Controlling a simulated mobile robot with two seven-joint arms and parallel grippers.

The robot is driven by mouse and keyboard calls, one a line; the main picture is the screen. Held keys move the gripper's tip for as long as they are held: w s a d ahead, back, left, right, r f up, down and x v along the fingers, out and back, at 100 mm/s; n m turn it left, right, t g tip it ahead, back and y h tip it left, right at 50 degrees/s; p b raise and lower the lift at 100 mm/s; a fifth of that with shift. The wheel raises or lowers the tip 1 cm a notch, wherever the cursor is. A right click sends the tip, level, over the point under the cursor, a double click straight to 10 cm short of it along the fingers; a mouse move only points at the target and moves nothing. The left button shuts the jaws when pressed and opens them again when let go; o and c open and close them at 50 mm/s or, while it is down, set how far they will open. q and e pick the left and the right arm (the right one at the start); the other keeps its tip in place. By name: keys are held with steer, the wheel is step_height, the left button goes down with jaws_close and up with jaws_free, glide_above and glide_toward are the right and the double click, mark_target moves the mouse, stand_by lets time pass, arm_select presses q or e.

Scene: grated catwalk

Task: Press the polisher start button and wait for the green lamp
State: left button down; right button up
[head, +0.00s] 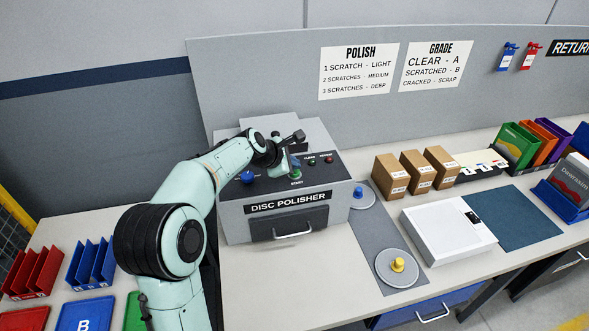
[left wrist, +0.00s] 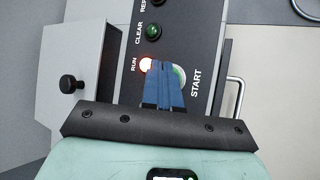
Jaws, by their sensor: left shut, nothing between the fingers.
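The grey disc polisher (head: 340,199) stands on the bench with a black sloped panel on top. My left gripper (head: 294,167) is shut and empty, its blue fingertips pointing down at the green start button (head: 296,176). In the left wrist view my fingers (left wrist: 165,84) partly cover the start button (left wrist: 180,76); I cannot tell whether they touch it. The run lamp (left wrist: 147,63) glows reddish white beside the fingers. The clear lamp (left wrist: 153,33) is dark green and looks unlit. My right gripper is out of view.
A blue knob (head: 247,177) sits on the panel's left, and a drawer handle (head: 293,230) on the polisher front. Right of it are a grey mat (head: 374,242) with two discs, cardboard boxes (head: 417,176), a white device (head: 447,230) and coloured bins. Bench space before the polisher is clear.

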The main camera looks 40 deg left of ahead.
arm_select(q)
steer(key=shift+r, duration=0.4)
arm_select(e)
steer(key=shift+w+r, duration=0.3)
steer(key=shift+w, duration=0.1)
arm_select(q)
steer(key=shift+r, duration=0.5)
steer(key=shift+r+p, duration=0.5)
steer(key=shift+r, duration=0.4)
steer(key=shift+w+r, duration=0.2)
steer(key=shift+r, duration=0.4)
steer(key=shift+s+r, duration=0.3)
steer(key=shift+r, duration=0.25)
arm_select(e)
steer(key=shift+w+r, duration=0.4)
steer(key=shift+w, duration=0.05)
arm_select(q)
steer(key=shift+w, duration=0.15)
steer(key=shift+f, duration=0.1)
